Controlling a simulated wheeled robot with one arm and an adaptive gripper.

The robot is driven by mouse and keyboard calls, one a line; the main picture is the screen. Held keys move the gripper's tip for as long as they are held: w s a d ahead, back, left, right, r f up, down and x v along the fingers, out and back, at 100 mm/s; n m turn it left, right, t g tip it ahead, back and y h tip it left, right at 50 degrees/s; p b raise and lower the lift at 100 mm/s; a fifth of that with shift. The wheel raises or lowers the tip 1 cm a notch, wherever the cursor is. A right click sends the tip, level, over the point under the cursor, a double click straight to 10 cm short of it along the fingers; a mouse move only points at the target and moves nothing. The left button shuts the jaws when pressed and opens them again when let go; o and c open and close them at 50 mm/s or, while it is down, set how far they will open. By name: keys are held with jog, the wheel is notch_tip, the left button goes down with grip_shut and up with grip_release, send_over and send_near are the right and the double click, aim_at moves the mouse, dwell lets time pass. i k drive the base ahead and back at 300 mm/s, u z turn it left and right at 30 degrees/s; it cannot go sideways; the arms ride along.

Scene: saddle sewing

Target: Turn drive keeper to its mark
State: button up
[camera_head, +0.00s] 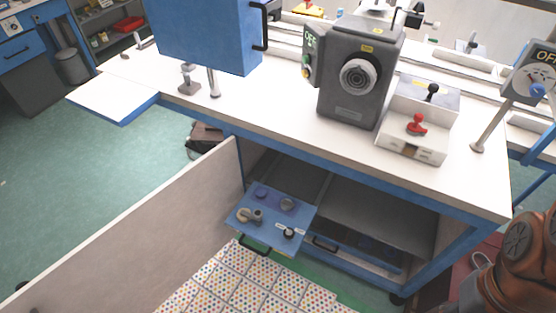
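I cannot tell for certain which part is the drive keeper. A grey machine housing (357,82) with a round ribbed hub (359,77) stands on the white bench, with a green OFF panel (311,52) on its left side. At the far right, a grey box (527,75) on a slanted post has an OFF label, a dial and a blue knob (537,90). A white box (419,118) beside the housing carries a red-knobbed lever (416,124) and a black-knobbed lever (432,90). My gripper is not in view; brown-orange arm parts show at lower right.
Below the bench, an open blue drawer (272,216) holds several knobs and small parts. A large pale door panel (140,235) stands open at left. A blue cabinet (205,35) rises over the bench's left end. Dotted mats (250,280) lie on the floor.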

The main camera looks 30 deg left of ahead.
aim_at(257, 214)
jog(key=u, duration=1.65)
jog(key=k, duration=0.6)
jog(key=u, duration=0.7)
jog(key=i, duration=1.25)
jog(key=z, duration=0.45)
